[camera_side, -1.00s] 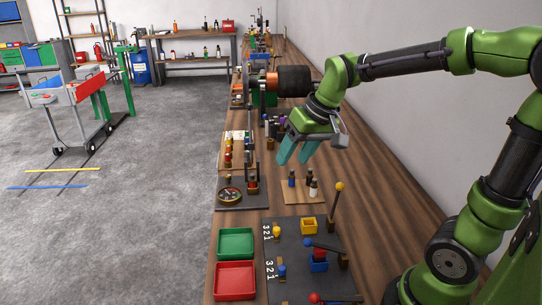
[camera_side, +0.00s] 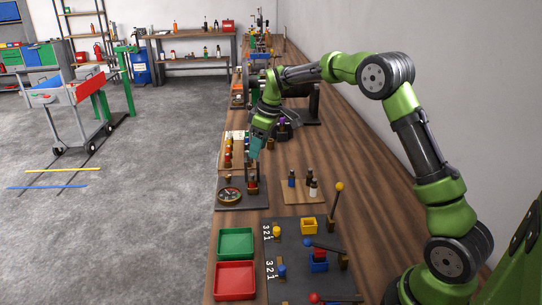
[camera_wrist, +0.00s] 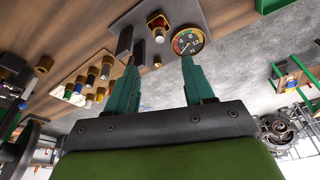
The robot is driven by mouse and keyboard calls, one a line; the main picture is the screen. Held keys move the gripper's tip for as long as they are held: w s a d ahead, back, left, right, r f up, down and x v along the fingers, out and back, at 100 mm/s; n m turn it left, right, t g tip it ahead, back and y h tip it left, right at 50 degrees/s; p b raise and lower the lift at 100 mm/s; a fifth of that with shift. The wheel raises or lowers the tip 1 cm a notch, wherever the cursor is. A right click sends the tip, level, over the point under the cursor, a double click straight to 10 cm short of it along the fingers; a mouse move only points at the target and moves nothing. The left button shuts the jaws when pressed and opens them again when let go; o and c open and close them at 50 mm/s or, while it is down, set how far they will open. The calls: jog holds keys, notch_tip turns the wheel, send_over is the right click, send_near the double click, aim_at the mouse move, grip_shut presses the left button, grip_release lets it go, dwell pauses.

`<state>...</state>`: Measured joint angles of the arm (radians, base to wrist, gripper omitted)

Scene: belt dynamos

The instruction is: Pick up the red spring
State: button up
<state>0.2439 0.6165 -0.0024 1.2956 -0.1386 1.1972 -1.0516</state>
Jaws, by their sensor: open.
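A small red and brass piece (camera_side: 252,185), perhaps the red spring, stands on a dark plate between two dark upright posts; its coils are too small to make out. In the wrist view a red-topped brass piece (camera_wrist: 157,22) shows at the top, beside the dark posts. My gripper (camera_side: 255,154) points down above and behind this plate, its teal fingers apart from the piece. In the wrist view my gripper (camera_wrist: 160,62) is open, with nothing between its fingers.
A round gauge (camera_side: 229,195) shares the plate. Several small bottles stand on a wooden board (camera_side: 303,198) to the right. A green tray (camera_side: 235,244) and a red tray (camera_side: 234,281) are at the front. Several coloured pieces stand behind the posts.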

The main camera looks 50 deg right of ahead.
send_over(252, 174)
jog(key=f, duration=0.3)
jog(key=s+f, duration=0.1)
jog(key=f, duration=0.1)
jog(key=shift+d+f, duration=0.2)
jog(key=shift+f, duration=0.1)
jog(key=shift+s+x, duration=0.2)
jog(key=shift+x, duration=2.6)
jog(key=shift+d, duration=0.1)
grip_shut()
